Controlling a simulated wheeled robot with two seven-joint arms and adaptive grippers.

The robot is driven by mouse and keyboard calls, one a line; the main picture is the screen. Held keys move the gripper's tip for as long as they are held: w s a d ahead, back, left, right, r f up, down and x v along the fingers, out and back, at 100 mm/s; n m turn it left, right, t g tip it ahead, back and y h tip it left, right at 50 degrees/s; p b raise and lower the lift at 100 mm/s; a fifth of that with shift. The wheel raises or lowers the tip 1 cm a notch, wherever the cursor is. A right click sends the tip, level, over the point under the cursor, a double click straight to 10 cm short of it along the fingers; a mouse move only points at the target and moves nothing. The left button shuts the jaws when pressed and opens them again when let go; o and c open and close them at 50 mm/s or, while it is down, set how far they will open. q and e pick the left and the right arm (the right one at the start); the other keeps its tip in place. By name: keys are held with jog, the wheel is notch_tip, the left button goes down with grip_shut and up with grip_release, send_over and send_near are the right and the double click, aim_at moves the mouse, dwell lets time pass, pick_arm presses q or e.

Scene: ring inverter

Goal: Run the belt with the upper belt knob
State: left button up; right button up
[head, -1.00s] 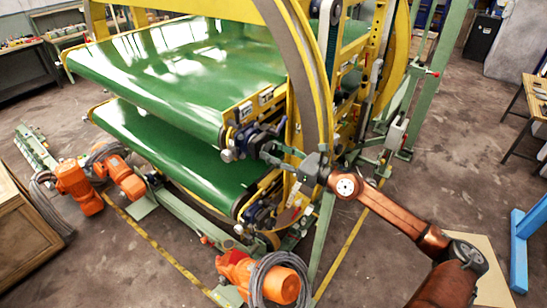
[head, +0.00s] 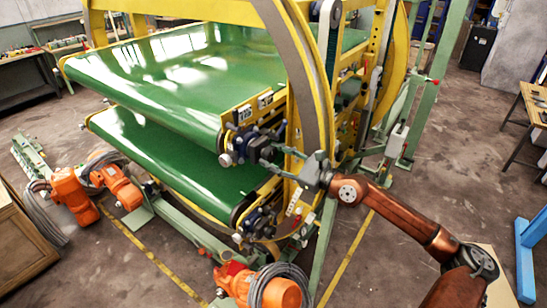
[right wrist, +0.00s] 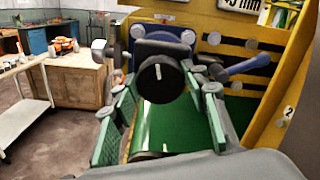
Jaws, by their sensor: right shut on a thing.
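The upper belt knob (right wrist: 158,78) is black and round with a white mark on its face, in the middle of the right wrist view. In the head view the knob's dark fitting (head: 258,141) is at the front corner of the upper green belt (head: 180,75). My right gripper (head: 273,157) reaches it from the right and is shut on the knob. In the right wrist view its green-padded fingers (right wrist: 160,88) stand on both sides of the knob. The gripped edges are partly hidden. My left gripper is not in view.
A lower green belt (head: 165,150) has a similar dark knob fitting (head: 258,222) below. The yellow ring frame (head: 300,80) stands close beside my right gripper.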

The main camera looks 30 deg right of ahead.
jog(key=shift+f, duration=0.2)
jog(key=o, duration=1.2)
jog(key=shift+r, duration=0.1)
jog(key=shift+c, duration=0.2)
jog(key=v, duration=1.2)
jog(key=shift+d, duration=0.1)
